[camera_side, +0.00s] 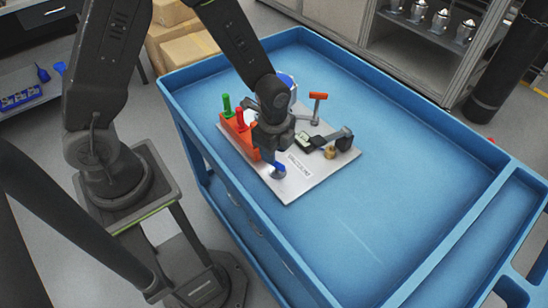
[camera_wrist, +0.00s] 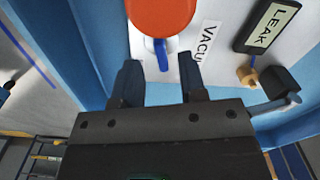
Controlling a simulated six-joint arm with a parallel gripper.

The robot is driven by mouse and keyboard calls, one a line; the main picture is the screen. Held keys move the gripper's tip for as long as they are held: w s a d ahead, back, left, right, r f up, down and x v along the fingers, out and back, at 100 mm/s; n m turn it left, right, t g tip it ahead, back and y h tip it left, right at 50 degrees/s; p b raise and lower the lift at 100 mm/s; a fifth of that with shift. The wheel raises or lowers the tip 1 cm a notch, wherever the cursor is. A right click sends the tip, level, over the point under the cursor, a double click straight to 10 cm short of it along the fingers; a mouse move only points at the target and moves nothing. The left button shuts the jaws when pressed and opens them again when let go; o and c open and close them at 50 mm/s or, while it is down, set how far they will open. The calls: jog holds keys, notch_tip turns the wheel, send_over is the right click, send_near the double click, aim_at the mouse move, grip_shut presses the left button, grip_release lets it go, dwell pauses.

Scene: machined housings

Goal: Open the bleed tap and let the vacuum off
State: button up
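A small blue lever (camera_wrist: 161,54), which looks like the bleed tap's handle, stands on the white plate (camera_wrist: 186,48) in the wrist view. It also shows as a blue piece (camera_side: 279,168) just below my gripper in the side view. My gripper (camera_wrist: 158,72) is open, with a dark finger on either side of the lever's line and nothing between them. The lever lies just ahead of the fingertips, and I cannot tell whether they touch it. A large orange round part (camera_wrist: 161,14) is above the lever in the wrist view. The tap's body is mostly hidden.
The LEAK display (camera_wrist: 266,27) and a brass fitting (camera_wrist: 246,75) are on the right. In the side view, an orange block (camera_side: 231,130), green knob (camera_side: 226,102), red knob (camera_side: 240,117) and orange-topped post (camera_side: 318,97) stand near my gripper. The blue cart's (camera_side: 400,180) right side is clear.

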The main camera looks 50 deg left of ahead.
aim_at(278, 167)
jog(key=shift+f, duration=1.8)
jog(key=shift+c, duration=0.4)
grip_shut()
